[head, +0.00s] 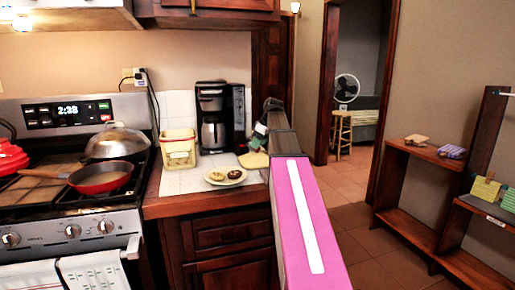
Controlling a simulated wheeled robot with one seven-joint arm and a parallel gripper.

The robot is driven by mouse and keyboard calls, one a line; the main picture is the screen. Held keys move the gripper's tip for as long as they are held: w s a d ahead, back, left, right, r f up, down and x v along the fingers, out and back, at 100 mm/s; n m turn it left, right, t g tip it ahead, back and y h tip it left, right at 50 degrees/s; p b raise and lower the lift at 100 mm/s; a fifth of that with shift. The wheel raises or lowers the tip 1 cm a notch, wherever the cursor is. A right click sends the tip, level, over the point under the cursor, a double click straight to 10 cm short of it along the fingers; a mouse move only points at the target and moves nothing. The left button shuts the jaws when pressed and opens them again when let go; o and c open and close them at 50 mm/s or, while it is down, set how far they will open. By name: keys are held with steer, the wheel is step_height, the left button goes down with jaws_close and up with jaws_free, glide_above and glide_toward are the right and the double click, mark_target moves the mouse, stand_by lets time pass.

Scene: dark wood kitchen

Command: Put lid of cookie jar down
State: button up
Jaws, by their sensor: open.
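The cookie jar appears to be the pale yellow, square-sided container (178,149) on the white tiled counter, left of the coffee maker; its top looks uncovered. A flat, pale yellow piece that looks like its lid (253,160) is at the counter's right end, partly hidden by my arm. My gripper (256,143) is small in the head view, just above this piece and partly hidden by my arm. It is open. I cannot tell whether its fingers touch the lid.
A plate with cookies (225,176) sits at the counter's front, left of the lid. A black coffee maker (220,118) stands behind it. The stove (70,190) with a red pan (100,178) is at the left. A wooden shelf (410,205) stands at the right.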

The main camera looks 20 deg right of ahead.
steer(key=v, duration=0.9)
steer(key=shift+r, duration=0.1)
